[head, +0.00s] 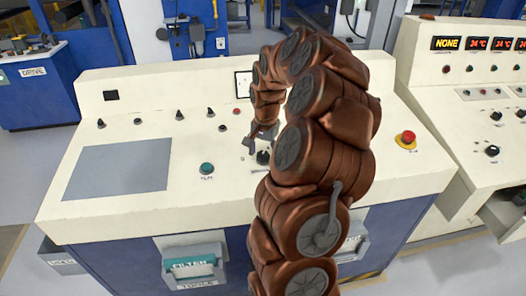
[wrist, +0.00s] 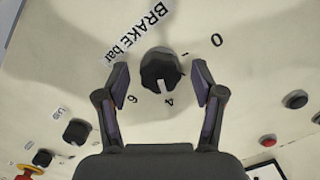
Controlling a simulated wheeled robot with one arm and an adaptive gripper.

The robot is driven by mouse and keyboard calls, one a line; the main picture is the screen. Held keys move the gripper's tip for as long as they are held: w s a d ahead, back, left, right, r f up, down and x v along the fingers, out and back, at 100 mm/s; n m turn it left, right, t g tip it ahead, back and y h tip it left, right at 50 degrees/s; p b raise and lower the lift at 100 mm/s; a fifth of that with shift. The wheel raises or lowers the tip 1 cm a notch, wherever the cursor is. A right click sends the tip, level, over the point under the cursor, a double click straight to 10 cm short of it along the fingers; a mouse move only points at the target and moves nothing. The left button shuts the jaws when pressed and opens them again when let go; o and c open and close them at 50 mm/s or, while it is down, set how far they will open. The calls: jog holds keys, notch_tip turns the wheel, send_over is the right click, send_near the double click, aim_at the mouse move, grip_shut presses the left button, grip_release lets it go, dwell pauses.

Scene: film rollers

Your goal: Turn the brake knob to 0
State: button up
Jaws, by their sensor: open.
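The black brake knob (wrist: 160,68) sits on the cream console top, with a "BRAKE bar" label (wrist: 137,33) beside it. Its white pointer mark faces the printed 4 (wrist: 168,101). The printed 0 (wrist: 217,40) is to the upper right of the knob in the wrist view. My gripper (wrist: 161,78) is open, with one finger on each side of the knob and a visible gap on both sides. In the head view my gripper (head: 261,138) points down just above the knob (head: 263,157), partly beside my arm.
Other black knobs (wrist: 76,132) and a red button (wrist: 268,140) are on the same console. In the head view a green button (head: 207,168), a grey panel (head: 118,169) and a red emergency button (head: 407,138) stand clear of my gripper.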

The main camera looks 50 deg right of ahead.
jog(key=c, duration=1.1)
jog(key=shift+c, duration=0.2)
